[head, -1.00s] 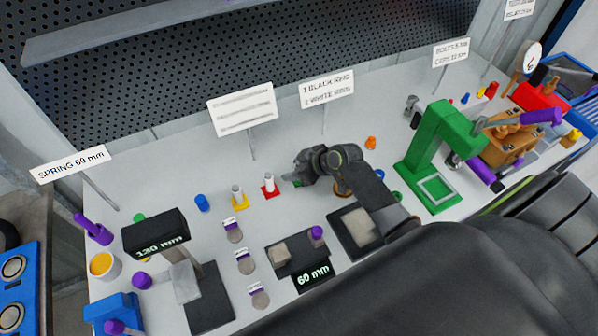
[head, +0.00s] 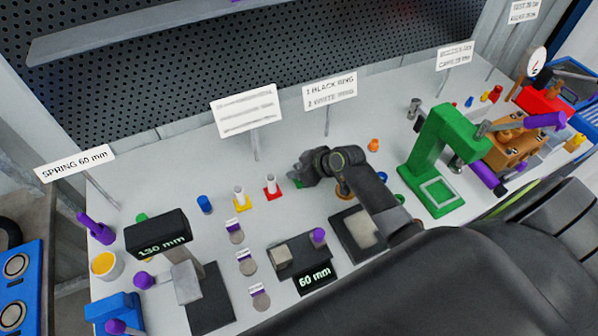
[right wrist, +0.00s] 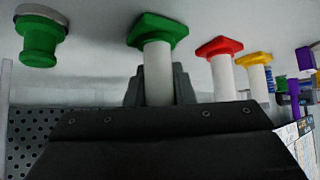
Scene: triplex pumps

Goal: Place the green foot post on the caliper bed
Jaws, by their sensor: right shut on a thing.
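My right gripper (head: 303,172) is over the table, just right of the red foot post. In the right wrist view the green foot post (right wrist: 157,62) shows its green square foot and white shaft, and my right gripper is shut on the shaft. That view looks inverted; whether the foot touches the table is unclear. In the head view my gripper mostly hides this post. A low dark device with a 60 mm display (head: 315,279), a pale block and a purple knob looks like the caliper; its bed (head: 300,265) is dark. My left gripper is not in view.
The red foot post (head: 271,188) and yellow foot post (head: 241,200) stand just left of my right gripper. A dark square plate (head: 345,243) lies in front of it. A green press (head: 425,160) stands to the right. The 130 mm gauge (head: 160,233) stands at the left.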

